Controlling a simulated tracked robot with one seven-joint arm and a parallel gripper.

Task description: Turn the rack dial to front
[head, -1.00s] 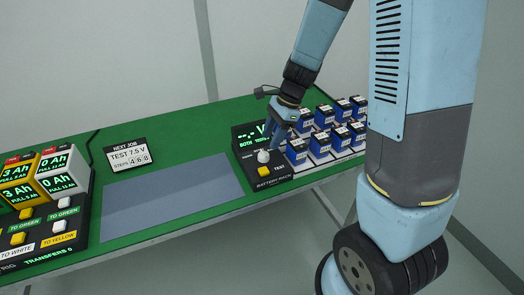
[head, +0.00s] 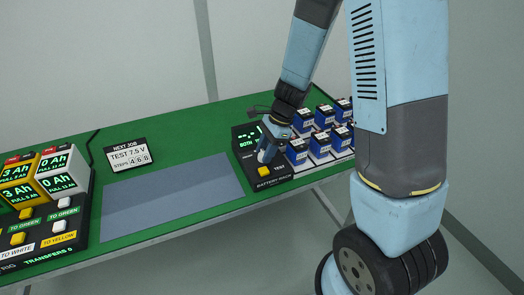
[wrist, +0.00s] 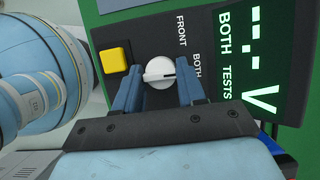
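The rack dial (wrist: 159,70) is a round white knob with a raised bar on the dark battery rack panel. Its dark mark points right in the wrist view, towards the BOTH label (wrist: 197,66); the FRONT label (wrist: 181,30) is above it. My gripper (wrist: 159,80) is open, with one blue finger on each side of the dial and visible gaps between. In the head view my gripper (head: 267,152) is low over the panel and hides the dial. The rack display (wrist: 245,60) reads "BOTH TESTS" and dashes with V.
A yellow TEST button (wrist: 114,62) is close beside the dial; it also shows in the head view (head: 264,171). Several blue batteries (head: 320,145) stand right of the panel. A grey mat (head: 170,197) lies clear to the left. A job sign (head: 127,155) reads TEST 7.5 V.

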